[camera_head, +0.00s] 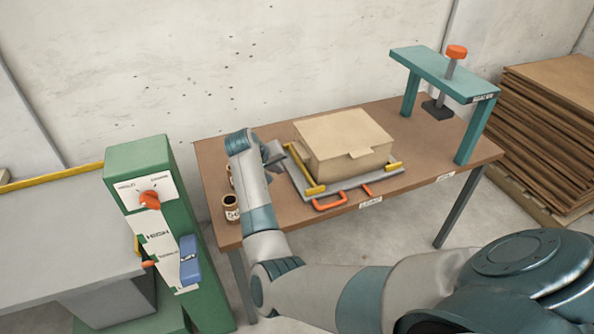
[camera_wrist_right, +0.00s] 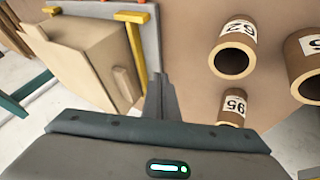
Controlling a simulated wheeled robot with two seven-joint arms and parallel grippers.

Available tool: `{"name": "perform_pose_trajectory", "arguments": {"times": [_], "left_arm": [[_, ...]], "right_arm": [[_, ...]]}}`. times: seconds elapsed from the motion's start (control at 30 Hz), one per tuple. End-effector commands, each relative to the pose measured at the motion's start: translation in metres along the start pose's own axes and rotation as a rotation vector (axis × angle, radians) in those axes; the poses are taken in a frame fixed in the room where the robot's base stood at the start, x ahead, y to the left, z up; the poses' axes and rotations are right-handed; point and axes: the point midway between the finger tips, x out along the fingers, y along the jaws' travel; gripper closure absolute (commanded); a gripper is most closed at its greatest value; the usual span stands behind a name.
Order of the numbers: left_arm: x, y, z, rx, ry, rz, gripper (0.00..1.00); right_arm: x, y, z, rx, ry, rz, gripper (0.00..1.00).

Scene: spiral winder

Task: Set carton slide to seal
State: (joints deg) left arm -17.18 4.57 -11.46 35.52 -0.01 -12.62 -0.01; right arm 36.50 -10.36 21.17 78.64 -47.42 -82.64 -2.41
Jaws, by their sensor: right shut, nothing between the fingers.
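The carton (camera_head: 345,148) is a closed tan box on the grey slide plate (camera_head: 372,184), between two yellow rails (camera_head: 305,170). The slide stands in the middle of the table, by the front-edge label that seems to read LOAD (camera_head: 370,202). My right gripper (camera_head: 275,155) is shut and empty, just left of the left rail. In the wrist view its fingers (camera_wrist_right: 160,95) are beside the carton (camera_wrist_right: 80,55) and touch nothing that I can make out. My left gripper is not in view.
A teal press (camera_head: 440,75) with an orange knob stands at the table's right end. Cardboard tubes (camera_wrist_right: 232,48) with number labels stand left of my right gripper. A green control post (camera_head: 150,220) is at left. Stacked brown sheets (camera_head: 545,130) lie at far right.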

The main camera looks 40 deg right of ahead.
Motion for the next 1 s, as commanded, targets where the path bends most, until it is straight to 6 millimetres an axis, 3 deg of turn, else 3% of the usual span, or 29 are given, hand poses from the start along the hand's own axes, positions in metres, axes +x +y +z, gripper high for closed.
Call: {"name": "perform_pose_trajectory", "arguments": {"times": [0.57,0.7,1.0], "left_arm": [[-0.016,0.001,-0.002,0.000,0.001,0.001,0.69],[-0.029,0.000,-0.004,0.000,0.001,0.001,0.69],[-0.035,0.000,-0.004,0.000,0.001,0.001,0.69]], "right_arm": [[0.084,0.001,0.000,-0.001,-0.002,0.000,1.00],[0.091,0.022,-0.001,0.002,-0.001,0.002,1.00],[0.101,0.035,0.000,0.000,-0.001,0.000,1.00]]}}
